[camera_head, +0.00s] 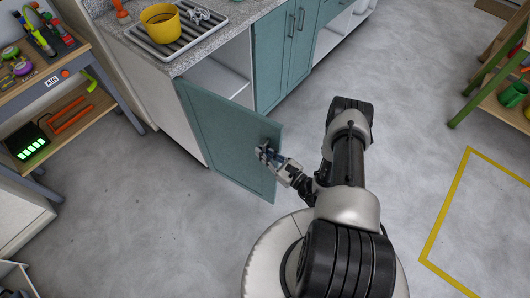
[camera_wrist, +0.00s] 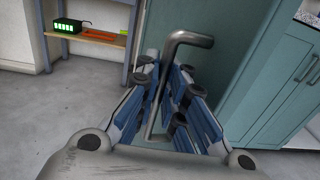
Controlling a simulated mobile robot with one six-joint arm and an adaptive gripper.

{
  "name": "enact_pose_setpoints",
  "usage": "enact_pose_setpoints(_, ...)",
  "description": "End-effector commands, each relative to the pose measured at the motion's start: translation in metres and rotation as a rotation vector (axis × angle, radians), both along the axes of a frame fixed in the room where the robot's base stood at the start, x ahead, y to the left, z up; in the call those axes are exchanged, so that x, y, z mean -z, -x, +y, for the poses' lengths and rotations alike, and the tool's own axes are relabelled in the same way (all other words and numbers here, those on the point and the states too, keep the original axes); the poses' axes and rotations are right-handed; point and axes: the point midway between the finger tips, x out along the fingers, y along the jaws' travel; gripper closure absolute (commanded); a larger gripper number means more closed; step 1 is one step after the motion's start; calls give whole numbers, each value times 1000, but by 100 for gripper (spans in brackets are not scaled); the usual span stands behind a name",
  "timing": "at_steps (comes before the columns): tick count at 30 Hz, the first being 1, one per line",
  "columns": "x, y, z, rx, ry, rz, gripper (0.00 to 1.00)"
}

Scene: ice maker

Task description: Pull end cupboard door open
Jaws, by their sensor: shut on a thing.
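The end cupboard door (camera_head: 222,128) is teal and stands swung well out from the counter, with the cupboard's inside showing behind it. It also fills the upper middle of the wrist view (camera_wrist: 228,25). My gripper (camera_head: 268,155) is at the door's free edge side. In the wrist view my gripper (camera_wrist: 168,100) has its blue fingers closed around the door's grey bar handle (camera_wrist: 190,38). The handle's upper bend sticks out above the fingers. The lower part of the handle shows between them.
The closed teal doors (camera_head: 285,50) continue along the counter (camera_head: 210,50), which bears a yellow pot (camera_head: 160,24) on a ribbed drainer. A workbench (camera_head: 75,75) stands at the left. A green-legged shelf (camera_head: 495,85) is at the right. Grey floor lies open around the door.

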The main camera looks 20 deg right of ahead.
Motion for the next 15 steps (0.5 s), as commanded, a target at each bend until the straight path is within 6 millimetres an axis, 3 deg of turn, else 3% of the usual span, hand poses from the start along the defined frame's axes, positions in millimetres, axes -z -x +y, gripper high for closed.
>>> enact_pose_setpoints(13, 4, 2, 1, 6, -2, 12, 100)
enact_pose_setpoints(14, 4, 2, 1, 6, -2, 12, 91)
enact_pose_setpoints(15, 4, 2, 1, 6, -2, 12, 88)
